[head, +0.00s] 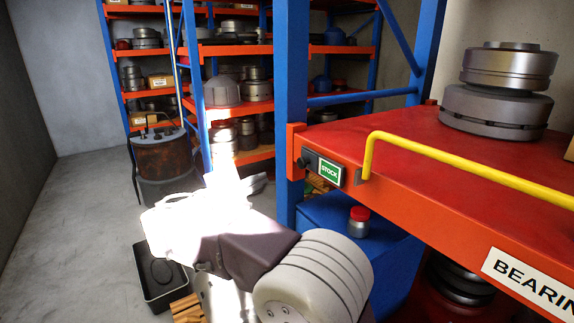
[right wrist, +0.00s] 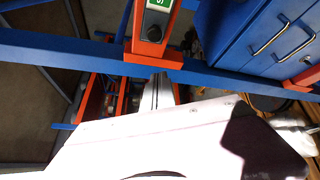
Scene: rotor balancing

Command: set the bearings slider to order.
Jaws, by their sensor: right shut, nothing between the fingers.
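The slider is a black housing with a round dark knob (head: 305,162) on the front left end of the orange shelf edge. A green plate reading STOCK (head: 330,172) sits just right of the knob. In the right wrist view the knob (right wrist: 153,31) is at top centre, with part of the green plate above it. My right gripper (head: 256,184) is left of the slider and apart from it, its white body strongly overexposed. Its fingers (right wrist: 160,85) are shut, empty and point toward the knob in the right wrist view. My left gripper is not in view.
A yellow rail (head: 470,165) runs along the shelf front, above a BEARIN... label (head: 530,283). A blue upright (head: 291,110) stands behind the slider. A blue cabinet (head: 390,262) with a red-lidded jar (head: 359,222) is below. Floor is open at left.

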